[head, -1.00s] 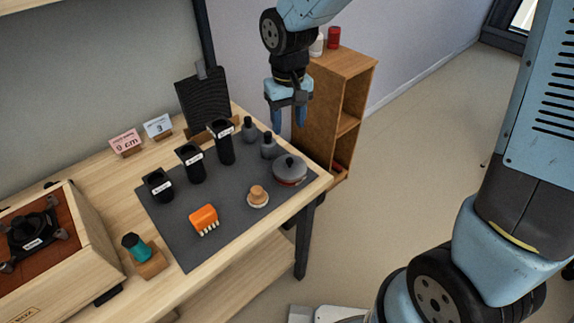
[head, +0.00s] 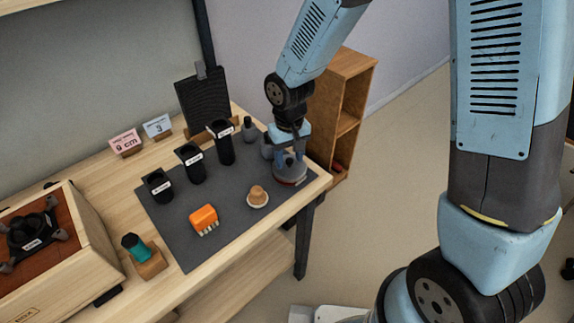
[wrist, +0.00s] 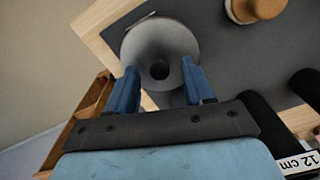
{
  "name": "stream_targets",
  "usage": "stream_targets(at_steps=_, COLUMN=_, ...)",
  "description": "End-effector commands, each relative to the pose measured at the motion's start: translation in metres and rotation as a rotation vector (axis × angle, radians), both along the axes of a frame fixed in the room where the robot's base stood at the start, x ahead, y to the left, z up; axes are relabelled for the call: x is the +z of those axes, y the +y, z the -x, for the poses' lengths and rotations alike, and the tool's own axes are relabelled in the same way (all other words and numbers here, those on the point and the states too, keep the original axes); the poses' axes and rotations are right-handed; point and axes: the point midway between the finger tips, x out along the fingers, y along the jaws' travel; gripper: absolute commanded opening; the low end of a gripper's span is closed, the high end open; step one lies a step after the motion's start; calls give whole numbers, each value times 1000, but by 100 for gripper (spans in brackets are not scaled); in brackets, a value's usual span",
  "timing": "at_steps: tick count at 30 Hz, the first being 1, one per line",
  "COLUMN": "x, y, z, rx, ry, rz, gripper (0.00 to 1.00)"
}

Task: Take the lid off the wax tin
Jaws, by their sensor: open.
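The wax tin (head: 292,183) stands near the right corner of the dark mat. Its wide grey lid (wrist: 160,35) is on it, with a small dark knob (wrist: 158,70) in the middle. My gripper (head: 290,157) is pointing down over the tin. In the wrist view its two open blue fingers (wrist: 160,72) are on either side of the knob, over the lid. I cannot tell whether the fingertips touch the lid. In the head view the fingers hide the knob and part of the lid.
Grey weights or bottles (head: 249,129) and black labelled cups (head: 222,143) stand behind and left of the tin. A wooden knobbed piece (head: 258,195) and an orange brush (head: 204,219) lie in front on the mat (head: 190,250). A wooden shelf (head: 345,90) stands right of the table.

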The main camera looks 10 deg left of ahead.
Motion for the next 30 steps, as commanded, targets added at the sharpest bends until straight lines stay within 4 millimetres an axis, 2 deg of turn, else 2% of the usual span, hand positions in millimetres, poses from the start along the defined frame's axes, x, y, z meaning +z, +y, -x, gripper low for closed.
stream_targets(at_steps=3, x=-7, y=0, z=1, rx=1, ry=2, rz=1, gripper=52)
stream_targets(at_steps=11, x=-8, y=0, z=1, rx=1, ry=1, rz=1, gripper=51)
stream_targets(at_steps=27, x=-8, y=0, z=1, rx=1, ry=2, rz=1, gripper=0)
stream_targets(at_steps=30, x=-8, y=0, z=1, rx=1, ry=2, rz=1, gripper=0)
